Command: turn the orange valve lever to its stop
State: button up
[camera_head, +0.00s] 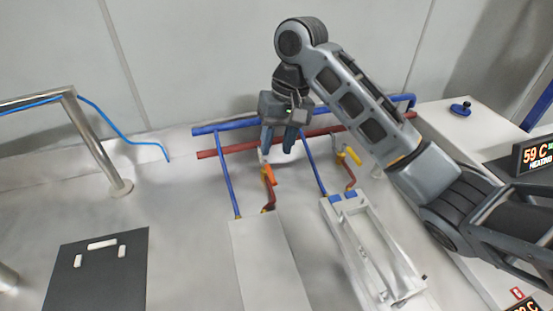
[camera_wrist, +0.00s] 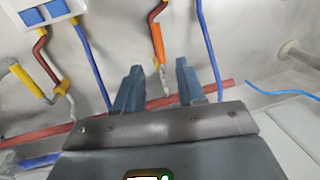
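The orange valve lever (camera_head: 268,175) sits on a dark red branch pipe, left of centre in the head view. It also shows in the wrist view (camera_wrist: 158,43) at top centre, nearly upright in the picture, with a pale metal end below it. My gripper (camera_head: 278,148) points down just above and slightly right of the lever in the head view. In the wrist view its blue-grey fingers (camera_wrist: 159,72) are apart, with nothing held between them. The pale metal end appears in the gap between the fingers, but I cannot tell the distance or any contact.
A yellow lever (camera_head: 353,156) stands on the neighbouring branch to the right. Blue pipes (camera_head: 228,190) and a long red pipe (camera_head: 225,149) run close around the lever. A white box (camera_head: 262,265) and a white frame (camera_head: 335,232) stand in front. A metal rail (camera_head: 95,150) is at left.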

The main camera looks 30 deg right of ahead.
aim_at(271, 171)
jog(key=f, duration=0.2)
jog(key=f+b, duration=0.1)
jog(key=f, duration=0.1)
jog(key=a+f, duration=0.1)
jog(key=f, duration=0.1)
jog(key=shift+w+f+b, duration=0.1)
jog(key=shift+b, duration=0.2)
grip_shut()
dwell(0.4)
